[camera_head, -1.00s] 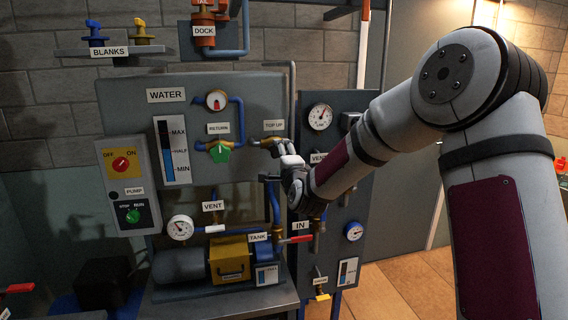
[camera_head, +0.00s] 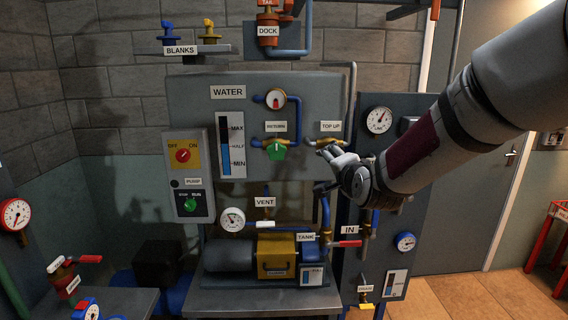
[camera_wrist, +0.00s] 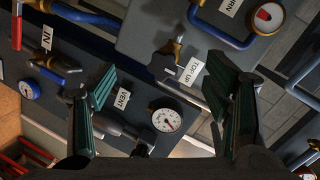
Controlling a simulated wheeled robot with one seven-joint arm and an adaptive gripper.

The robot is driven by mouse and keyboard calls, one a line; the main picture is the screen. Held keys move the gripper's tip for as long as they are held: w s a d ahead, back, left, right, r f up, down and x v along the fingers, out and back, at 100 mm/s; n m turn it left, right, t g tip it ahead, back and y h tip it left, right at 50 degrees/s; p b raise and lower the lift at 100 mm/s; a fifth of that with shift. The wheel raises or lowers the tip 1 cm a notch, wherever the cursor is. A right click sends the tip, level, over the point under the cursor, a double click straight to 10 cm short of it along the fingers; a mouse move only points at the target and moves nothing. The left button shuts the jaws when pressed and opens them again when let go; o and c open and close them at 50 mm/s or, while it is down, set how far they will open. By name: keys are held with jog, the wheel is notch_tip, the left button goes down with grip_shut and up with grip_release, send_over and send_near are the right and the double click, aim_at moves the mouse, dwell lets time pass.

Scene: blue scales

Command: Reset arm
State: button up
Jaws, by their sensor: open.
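My gripper (camera_head: 330,168) is in front of the right part of the water panel (camera_head: 190,100), just below the TOP UP label (camera_head: 330,126). In the wrist view my gripper (camera_wrist: 165,105) has its two dark green ribbed fingers wide apart, with nothing held between them. The TOP UP label (camera_wrist: 190,72) and a brass valve (camera_wrist: 175,47) show beyond the fingers, apart from them. My arm reaches in from the upper right of the head view.
The pump and yellow box (camera_head: 276,256) stand on a bench below the panel. A red-handled valve (camera_head: 347,244) sticks out near the IN label (camera_head: 349,230). Gauges (camera_head: 379,120) are on the right panel. Open floor (camera_head: 450,295) lies at the lower right.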

jog(key=s+d+n+g, duration=0.1)
jog(key=s+n+g, duration=0.2)
jog(key=s, duration=1)
jog(key=s+d+n+g+h, duration=0.1)
jog(key=s+n+g, duration=0.2)
jog(key=s, duration=1)
jog(key=s+d+f+n+g, duration=0.1)
jog(key=s+n, duration=0.5)
jog(key=s, duration=0.7)
jog(key=d+g, duration=0.1)
jog(key=g, duration=0.1)
jog(key=shift+s+g, duration=0.3)
jog(key=shift+s, duration=0.05)
